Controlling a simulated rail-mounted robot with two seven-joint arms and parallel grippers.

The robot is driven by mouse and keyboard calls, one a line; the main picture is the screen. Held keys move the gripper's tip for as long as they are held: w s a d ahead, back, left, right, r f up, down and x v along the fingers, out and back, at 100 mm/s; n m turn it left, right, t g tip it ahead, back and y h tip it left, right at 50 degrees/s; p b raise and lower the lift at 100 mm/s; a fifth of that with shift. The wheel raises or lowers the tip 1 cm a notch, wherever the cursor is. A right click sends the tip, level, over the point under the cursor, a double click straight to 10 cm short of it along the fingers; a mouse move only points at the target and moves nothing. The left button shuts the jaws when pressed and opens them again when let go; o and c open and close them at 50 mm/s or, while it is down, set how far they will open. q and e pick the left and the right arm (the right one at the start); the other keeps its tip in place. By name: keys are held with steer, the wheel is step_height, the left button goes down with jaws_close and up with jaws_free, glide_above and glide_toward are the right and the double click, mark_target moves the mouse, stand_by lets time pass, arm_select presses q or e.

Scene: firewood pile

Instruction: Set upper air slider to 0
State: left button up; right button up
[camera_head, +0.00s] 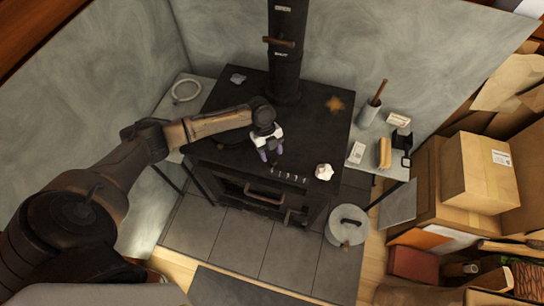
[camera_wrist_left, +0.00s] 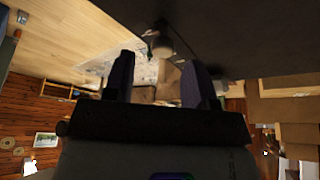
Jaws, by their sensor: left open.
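The black stove (camera_head: 310,130) stands against the wall with its flue pipe (camera_head: 285,60) rising at the back. A row of small pale marks or controls (camera_head: 288,174) runs along its upper front edge; I cannot tell which is the upper air slider or its setting. My left gripper (camera_head: 271,154) is open and empty, over the stove's front edge, left of that row. In the left wrist view my open fingers (camera_wrist_left: 158,83) show below a dark surface. A small blurred pale knob-like thing (camera_wrist_left: 163,42) is beyond them; I cannot tell what it is.
A white faceted object (camera_head: 323,171) is on the stove's front right corner. A lidded pot (camera_head: 347,225) stands on the floor at right. A side shelf holds a brush holder (camera_head: 368,112) and boxes. Cardboard boxes (camera_head: 480,172) crowd the right.

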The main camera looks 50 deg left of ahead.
arm_select(q)
steer(key=v, duration=1)
steer(key=shift+r, duration=0.25)
steer(key=shift+a, duration=0.1)
